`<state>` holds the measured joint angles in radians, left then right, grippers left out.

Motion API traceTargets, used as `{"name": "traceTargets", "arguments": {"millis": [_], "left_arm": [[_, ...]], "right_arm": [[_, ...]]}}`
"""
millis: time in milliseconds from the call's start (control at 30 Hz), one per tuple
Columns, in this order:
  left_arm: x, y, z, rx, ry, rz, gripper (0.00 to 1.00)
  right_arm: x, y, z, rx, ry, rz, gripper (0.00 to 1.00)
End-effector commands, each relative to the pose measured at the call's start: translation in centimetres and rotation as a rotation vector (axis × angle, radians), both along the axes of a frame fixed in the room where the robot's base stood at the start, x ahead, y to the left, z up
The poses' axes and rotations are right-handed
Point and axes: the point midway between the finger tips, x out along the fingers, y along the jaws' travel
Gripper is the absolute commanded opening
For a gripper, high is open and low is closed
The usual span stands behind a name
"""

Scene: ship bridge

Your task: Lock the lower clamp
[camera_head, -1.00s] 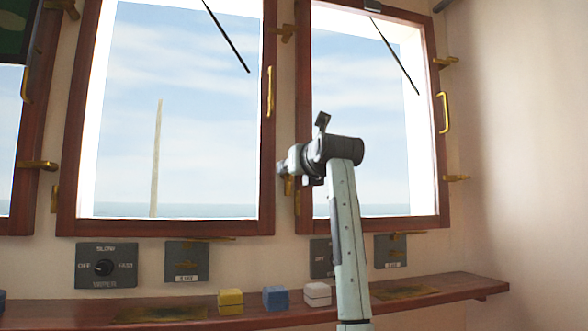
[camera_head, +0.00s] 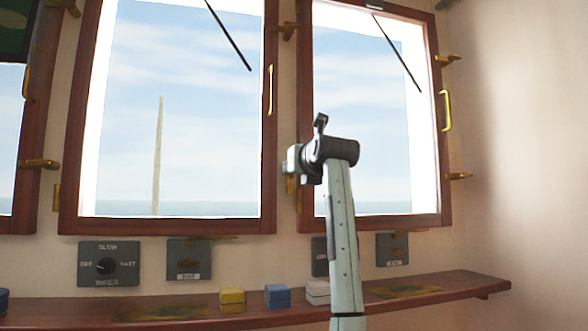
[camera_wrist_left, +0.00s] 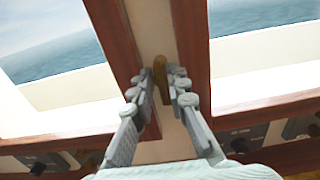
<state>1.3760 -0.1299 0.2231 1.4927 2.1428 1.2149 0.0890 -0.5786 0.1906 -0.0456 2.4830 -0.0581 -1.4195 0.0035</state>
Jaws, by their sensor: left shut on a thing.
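A brass lower clamp (camera_head: 291,184) is on the wall post between the two middle windows, low beside the right window's frame. It stands roughly upright and is mostly hidden by my gripper in the head view. In the left wrist view the clamp's brass handle (camera_wrist_left: 177,78) shows between and just beyond the fingertips. My left gripper (camera_head: 290,168) is at this clamp; its two fingers (camera_wrist_left: 163,85) are around the handle and shut on it. The clamp's base and its contact with the fingers are partly hidden. My right gripper is in neither view.
An upper brass clamp (camera_head: 286,31) is higher on the same post. Another lower clamp (camera_head: 459,176) is right of the right window. Below are a wooden shelf (camera_head: 450,287) with yellow, blue and white boxes, and a wiper switch panel (camera_head: 109,264).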

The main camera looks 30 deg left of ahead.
Motion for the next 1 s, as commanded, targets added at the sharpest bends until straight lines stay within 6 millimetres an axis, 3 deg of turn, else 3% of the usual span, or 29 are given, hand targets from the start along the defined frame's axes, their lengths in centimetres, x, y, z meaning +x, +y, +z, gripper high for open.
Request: {"name": "traceTargets", "arguments": {"millis": [167,467,1000], "left_arm": [[0.0,0.0,0.0,0.022,0.027,0.0,0.0],[0.1,-0.1,0.1,0.143,0.17,-0.001,0.0],[0.3,-0.2,0.0,0.474,0.558,-0.001,0.0]], "right_arm": [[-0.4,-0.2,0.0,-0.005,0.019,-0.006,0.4],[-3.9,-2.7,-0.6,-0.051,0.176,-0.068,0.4],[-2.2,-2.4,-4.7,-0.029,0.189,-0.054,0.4]]}}
